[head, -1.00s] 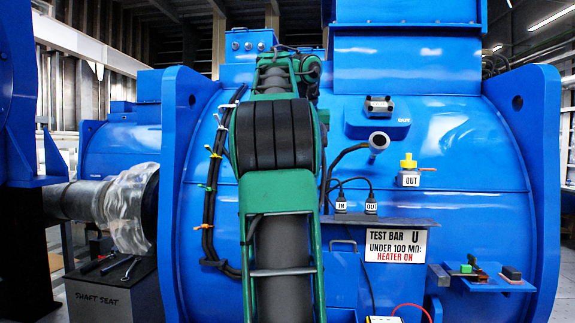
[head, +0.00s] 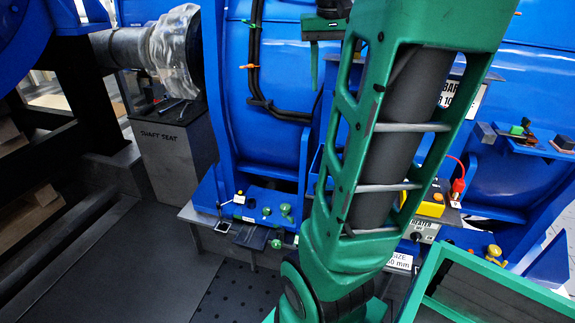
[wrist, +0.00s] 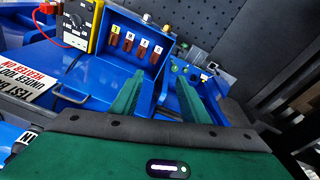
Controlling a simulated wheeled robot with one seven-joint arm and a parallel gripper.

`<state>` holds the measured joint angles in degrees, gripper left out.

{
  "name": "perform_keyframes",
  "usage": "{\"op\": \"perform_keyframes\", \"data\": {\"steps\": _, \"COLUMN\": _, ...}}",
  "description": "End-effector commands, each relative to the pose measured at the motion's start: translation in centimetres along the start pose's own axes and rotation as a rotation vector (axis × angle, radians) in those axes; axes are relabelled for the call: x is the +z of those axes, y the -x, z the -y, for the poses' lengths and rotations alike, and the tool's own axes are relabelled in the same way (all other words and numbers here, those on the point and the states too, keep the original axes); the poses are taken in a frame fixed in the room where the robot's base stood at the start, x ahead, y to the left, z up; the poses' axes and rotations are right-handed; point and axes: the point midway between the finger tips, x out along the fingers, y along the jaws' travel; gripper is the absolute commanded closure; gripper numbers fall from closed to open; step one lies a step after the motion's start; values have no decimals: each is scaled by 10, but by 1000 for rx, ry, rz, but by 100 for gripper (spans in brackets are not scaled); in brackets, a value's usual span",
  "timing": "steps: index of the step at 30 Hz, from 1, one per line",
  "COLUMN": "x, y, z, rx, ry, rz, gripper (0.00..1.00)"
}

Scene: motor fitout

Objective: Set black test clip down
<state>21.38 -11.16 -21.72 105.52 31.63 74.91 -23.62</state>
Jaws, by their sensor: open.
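I cannot pick out the black test clip for certain in either view. My gripper (wrist: 160,82) is open, its two green fingers apart with nothing seen held between them. It hangs over an open blue box (wrist: 112,75) with a row of labelled brown terminals (wrist: 128,42). In the head view my gripper (head: 313,72) is partly hidden behind my green arm, with one finger pointing down in front of the blue motor housing (head: 280,60). A yellow meter (wrist: 80,22) with a red clip (wrist: 47,9) stands beside the box; the red clip also shows in the head view (head: 458,187).
A blue ledge with green knobs (head: 284,210) runs low along the motor. A small shelf (head: 535,147) at right holds several small blocks. A grey shaft seat stand (head: 172,150) is at left. Dark floor (head: 110,265) is open at lower left.

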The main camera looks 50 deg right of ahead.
Motion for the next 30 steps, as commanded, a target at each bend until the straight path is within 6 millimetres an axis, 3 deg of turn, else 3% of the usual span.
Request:
{"op": "perform_keyframes", "data": {"steps": 3, "x": 53, "y": -45, "z": 33, "rx": -17, "ry": 99, "rz": 38, "gripper": 58}}
{"op": "perform_keyframes", "data": {"steps": 9, "x": 147, "y": -114, "z": 76, "rx": -52, "ry": 238, "rz": 90, "gripper": 58}}
{"op": "perform_keyframes", "data": {"steps": 12, "x": 186, "y": -139, "z": 88, "rx": -67, "ry": 284, "rz": 110, "gripper": 58}}
{"op": "perform_keyframes", "data": {"steps": 15, "x": 214, "y": -155, "z": 95, "rx": -77, "ry": 313, "rz": 124, "gripper": 58}}
{"op": "perform_keyframes", "data": {"steps": 19, "x": 233, "y": -164, "z": 101, "rx": -83, "ry": 328, "rz": 133, "gripper": 58}}
{"op": "perform_keyframes", "data": {"steps": 30, "x": 233, "y": -164, "z": 101, "rx": -83, "ry": 328, "rz": 134, "gripper": 58}}
